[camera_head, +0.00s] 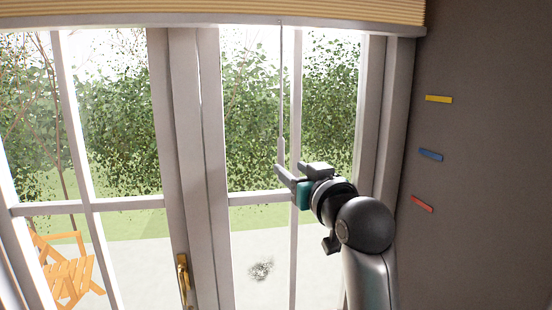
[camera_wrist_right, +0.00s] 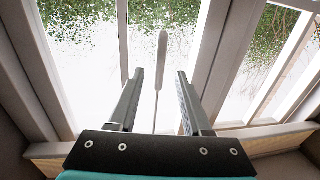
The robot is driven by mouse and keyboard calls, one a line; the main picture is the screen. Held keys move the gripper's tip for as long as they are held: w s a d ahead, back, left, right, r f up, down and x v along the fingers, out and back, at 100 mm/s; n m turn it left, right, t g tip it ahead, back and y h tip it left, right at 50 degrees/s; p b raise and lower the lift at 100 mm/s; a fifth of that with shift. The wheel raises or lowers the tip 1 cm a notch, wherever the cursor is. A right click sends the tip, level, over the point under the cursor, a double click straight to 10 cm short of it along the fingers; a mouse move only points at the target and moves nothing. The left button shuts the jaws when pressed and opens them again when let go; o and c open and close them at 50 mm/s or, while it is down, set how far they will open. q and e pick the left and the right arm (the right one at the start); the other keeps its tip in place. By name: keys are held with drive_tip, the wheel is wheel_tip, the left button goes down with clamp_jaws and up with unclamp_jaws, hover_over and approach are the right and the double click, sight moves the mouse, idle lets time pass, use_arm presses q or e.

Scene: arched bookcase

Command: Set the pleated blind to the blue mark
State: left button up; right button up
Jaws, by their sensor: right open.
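The pleated blind (camera_head: 200,8) is a yellow-tan band across the top of the window, with a pale bottom rail (camera_head: 200,20). Its rail sits above the level of all the wall marks. The blue mark (camera_head: 431,155) is on the dark wall at right. A thin pull cord (camera_head: 281,90) hangs from the rail to my right gripper (camera_head: 288,172). In the right wrist view, the cord's thicker grey handle (camera_wrist_right: 162,48) shows between and beyond the fingertips (camera_wrist_right: 160,75). The right gripper is open, with the cord line between its fingers; contact is not visible. My left gripper is out of view.
A yellow mark (camera_head: 438,99) is above the blue one and a red mark (camera_head: 422,204) below it. A brass door handle (camera_head: 183,275) sits on the window frame, left of my right arm. An orange chair (camera_head: 68,270) stands outside the glass.

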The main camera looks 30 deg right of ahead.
drive_tip(key=w+p, duration=0.2)
drive_tip(key=w, duration=0.7)
drive_tip(key=shift+w+d, duration=0.3)
drive_tip(key=shift+d, duration=0.15)
clamp_jaws()
idle(1.0)
